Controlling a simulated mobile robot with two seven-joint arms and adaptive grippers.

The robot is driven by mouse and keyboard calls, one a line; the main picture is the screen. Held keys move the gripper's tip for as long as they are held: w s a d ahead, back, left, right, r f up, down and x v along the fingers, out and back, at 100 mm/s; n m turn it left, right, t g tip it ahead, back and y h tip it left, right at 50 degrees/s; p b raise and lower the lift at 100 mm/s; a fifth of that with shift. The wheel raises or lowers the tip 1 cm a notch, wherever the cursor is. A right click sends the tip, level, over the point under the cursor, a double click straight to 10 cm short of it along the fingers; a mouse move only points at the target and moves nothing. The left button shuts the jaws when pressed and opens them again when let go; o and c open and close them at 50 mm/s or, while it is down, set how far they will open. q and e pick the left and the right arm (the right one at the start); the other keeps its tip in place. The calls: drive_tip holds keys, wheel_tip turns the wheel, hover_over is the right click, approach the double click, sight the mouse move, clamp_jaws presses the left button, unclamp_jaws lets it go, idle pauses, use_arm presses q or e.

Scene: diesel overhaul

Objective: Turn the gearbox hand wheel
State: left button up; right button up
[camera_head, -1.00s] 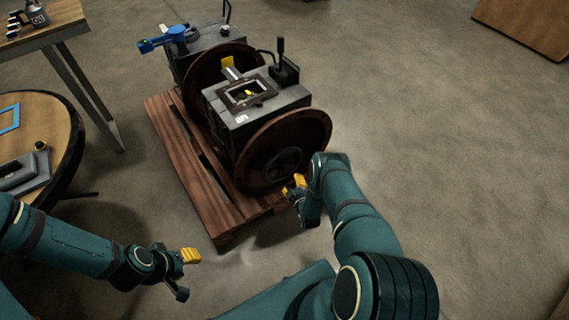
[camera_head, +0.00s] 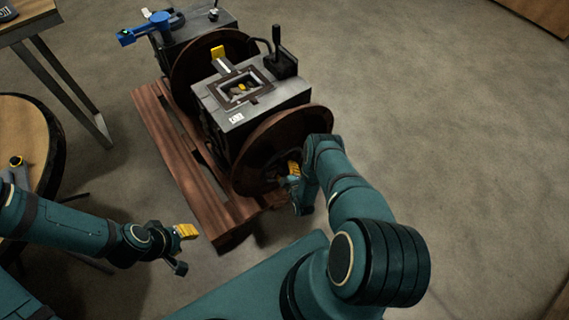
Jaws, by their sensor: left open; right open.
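The gearbox (camera_head: 240,115) is a grey block with an open rectangular top, standing on a wooden pallet. A large brown disc (camera_head: 262,152) is on its near face. The hand wheel (camera_head: 271,176), dark and small, sits at the middle of that disc and is partly hidden by my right gripper (camera_head: 290,175). That gripper is at the wheel's right side, open, with yellow finger pads; I cannot tell whether it touches the wheel. My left gripper (camera_head: 181,246) is open and empty, low over the floor in front of the pallet.
The wooden pallet (camera_head: 190,170) extends left of the gearbox. A second grey unit with a blue tool (camera_head: 147,28) stands behind. A black lever (camera_head: 277,45) rises from the gearbox top. A round table (camera_head: 40,140) is at the left. Floor on the right is clear.

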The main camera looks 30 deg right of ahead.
use_arm(q)
drive_tip(key=shift+w+d, duration=0.1)
drive_tip(key=shift+w, duration=0.2)
use_arm(e)
drive_tip(key=shift+w, duration=0.15)
use_arm(q)
drive_tip(key=shift+s, duration=0.1)
use_arm(e)
clamp_jaws()
use_arm(q)
drive_tip(key=shift+r, duration=0.1)
